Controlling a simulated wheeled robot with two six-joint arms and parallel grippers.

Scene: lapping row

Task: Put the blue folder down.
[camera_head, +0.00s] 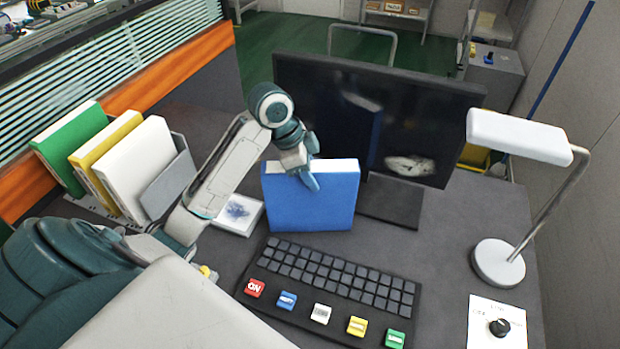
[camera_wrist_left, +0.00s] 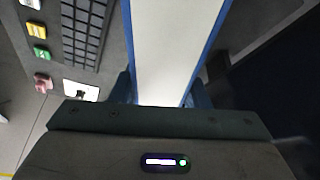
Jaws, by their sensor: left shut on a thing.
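The blue folder (camera_head: 312,203) stands upright on the desk, or just above it, in front of the monitor; I cannot tell whether its bottom edge touches. My left gripper (camera_head: 309,178) is shut on its top edge. In the left wrist view the folder's pale top side with blue borders (camera_wrist_left: 172,45) runs up between the two fingers (camera_wrist_left: 160,92). My right gripper is in neither view.
A keyboard (camera_head: 331,272) with several coloured keys lies in front of the folder. The monitor (camera_head: 375,115) stands behind. Green, yellow and white folders (camera_head: 135,165) stand in a rack at left. A lamp (camera_head: 497,262) and a knob panel (camera_head: 497,325) are at right.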

